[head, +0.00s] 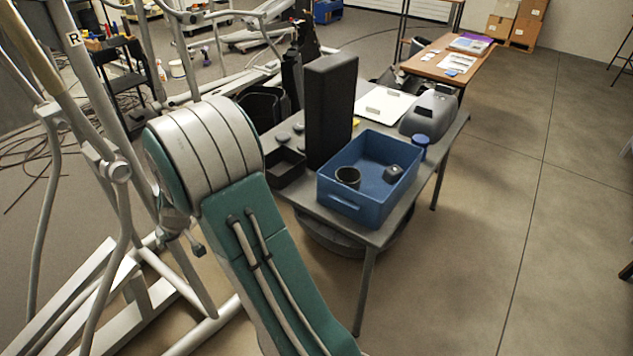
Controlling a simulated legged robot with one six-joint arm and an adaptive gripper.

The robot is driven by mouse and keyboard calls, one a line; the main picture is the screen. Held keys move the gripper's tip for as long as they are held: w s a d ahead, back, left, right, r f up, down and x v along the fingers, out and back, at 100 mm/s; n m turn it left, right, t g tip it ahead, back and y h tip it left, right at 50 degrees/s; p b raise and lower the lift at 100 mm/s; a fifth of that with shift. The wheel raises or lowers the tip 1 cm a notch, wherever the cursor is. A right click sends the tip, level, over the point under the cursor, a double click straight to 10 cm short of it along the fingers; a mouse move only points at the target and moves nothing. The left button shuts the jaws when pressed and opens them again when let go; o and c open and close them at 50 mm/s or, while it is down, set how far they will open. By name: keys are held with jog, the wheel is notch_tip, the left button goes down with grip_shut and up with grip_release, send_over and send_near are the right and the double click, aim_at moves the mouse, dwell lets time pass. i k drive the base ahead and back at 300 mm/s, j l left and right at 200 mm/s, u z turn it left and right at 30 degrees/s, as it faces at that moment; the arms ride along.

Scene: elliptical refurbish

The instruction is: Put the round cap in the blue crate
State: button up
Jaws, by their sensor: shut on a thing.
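The blue crate (345,207) stands at the front right of the grey table. In it are a dark, round, hollow piece (347,177) at the left and a small dark grey block-like piece (393,173) at the right. I cannot tell whether the round piece is the round cap. My teal and grey arm fills the lower middle of the head view. My gripper is not clearly visible; the bent arm may hide it, so I cannot see what it holds.
A tall black block (331,108) stands just behind the crate's left side. A grey moulded cover (429,114) and a blue-lidded jar (421,141) are behind it. Pale elliptical-machine tubes (120,215) crowd the left. The floor (530,220) at the right is clear.

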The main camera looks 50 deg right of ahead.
aim_at(377, 196)
jog(key=k+l+u, duration=0.1)
jog(key=k+l, duration=0.2)
jog(key=l, duration=0.25)
jog(key=k+l+u, duration=0.1)
jog(key=k+l, duration=0.25)
jog(key=l, duration=0.2)
jog(key=k+l+u, duration=0.1)
jog(key=k+l, duration=0.25)
jog(key=l, duration=0.2)
jog(key=l+u, duration=0.15)
jog(key=l, duration=0.75)
jog(key=k+l+u, duration=0.15)
jog(key=l, duration=0.75)
